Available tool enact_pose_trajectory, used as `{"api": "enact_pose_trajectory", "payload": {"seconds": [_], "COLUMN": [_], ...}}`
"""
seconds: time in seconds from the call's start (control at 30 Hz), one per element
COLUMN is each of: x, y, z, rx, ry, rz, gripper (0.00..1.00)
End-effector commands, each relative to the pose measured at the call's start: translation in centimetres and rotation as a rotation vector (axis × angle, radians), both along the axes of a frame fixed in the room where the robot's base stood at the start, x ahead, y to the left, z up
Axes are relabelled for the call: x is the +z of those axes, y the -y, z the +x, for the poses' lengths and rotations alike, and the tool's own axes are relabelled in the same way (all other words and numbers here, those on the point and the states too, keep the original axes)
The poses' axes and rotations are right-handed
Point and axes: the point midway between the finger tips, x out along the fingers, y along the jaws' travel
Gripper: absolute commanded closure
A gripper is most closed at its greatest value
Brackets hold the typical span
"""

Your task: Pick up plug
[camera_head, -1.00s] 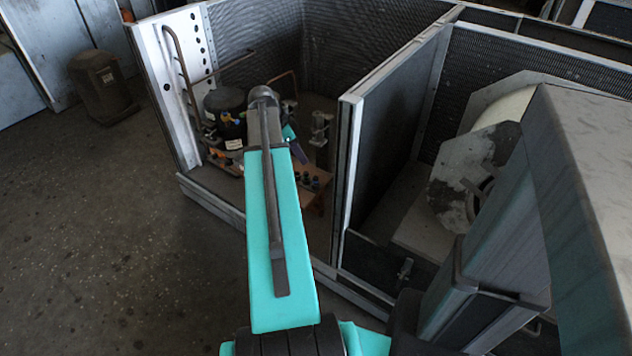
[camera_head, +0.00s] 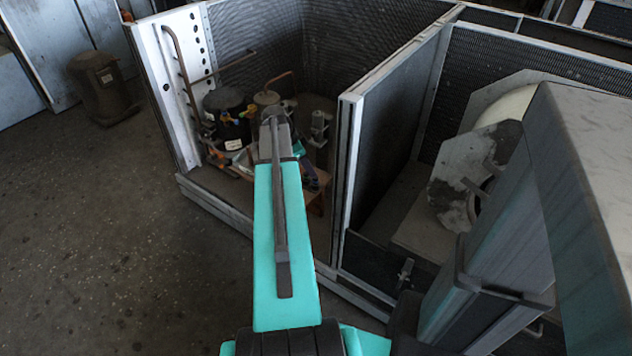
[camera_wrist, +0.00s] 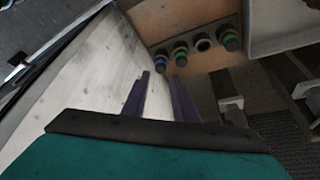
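A row of round plugs or fittings sits on a brown panel in the wrist view: a blue-ringed one (camera_wrist: 162,54), a green-ringed one (camera_wrist: 180,48), a dark one with a pale rim (camera_wrist: 203,42) and a green-and-blue one (camera_wrist: 230,38). I cannot tell which is the task's plug. My gripper (camera_wrist: 160,76) has two purple fingers, apart with nothing between them. The fingertips appear just below the blue-ringed and green-ringed plugs in the picture, seemingly not touching them. In the head view my arm hides much of the gripper and the panel.
A black compressor (camera_head: 228,118) with copper pipes stands in the left bay of the metal housing. A divider wall (camera_head: 385,130) separates it from the blower bay. In the wrist view a pale wall (camera_wrist: 80,85) lies close on the left and metal brackets (camera_wrist: 232,108) on the right.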

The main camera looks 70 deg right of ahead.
Motion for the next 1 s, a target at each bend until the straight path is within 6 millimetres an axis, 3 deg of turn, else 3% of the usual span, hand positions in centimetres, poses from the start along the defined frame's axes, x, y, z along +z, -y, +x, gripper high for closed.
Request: {"api": "enact_pose_trajectory", "payload": {"seconds": [0.53,1.0], "x": [-4.5,-4.8], "y": [1.3,1.4], "z": [-1.3,-1.4], "rx": [0.000,0.000], "ry": [-0.001,0.000], "rz": [0.001,0.000], "gripper": [0.74,0.74]}}
